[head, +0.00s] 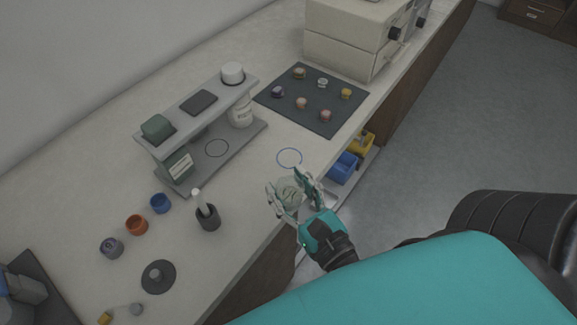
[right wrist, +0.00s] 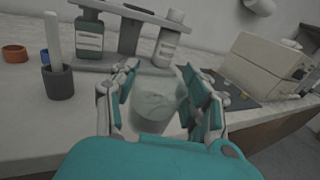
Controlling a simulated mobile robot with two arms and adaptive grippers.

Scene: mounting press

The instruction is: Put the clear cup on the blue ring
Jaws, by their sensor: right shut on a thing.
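The clear cup (head: 289,192) is between the fingers of my right gripper (head: 294,189), which is shut on it near the front edge of the counter. In the right wrist view the cup (right wrist: 155,95) looks see-through and roughly upright between the two fingers (right wrist: 160,100). The blue ring (head: 289,158) is a thin circle on the counter top, just beyond the gripper in the head view. Nothing stands on the ring. Whether the cup touches the counter cannot be told. My left gripper is not in view.
A grey shelf stand (head: 205,105) with bottles is left of the ring. A mortar with pestle (head: 207,214) stands left of the gripper. A dark mat (head: 314,112) with several small pieces lies behind the ring.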

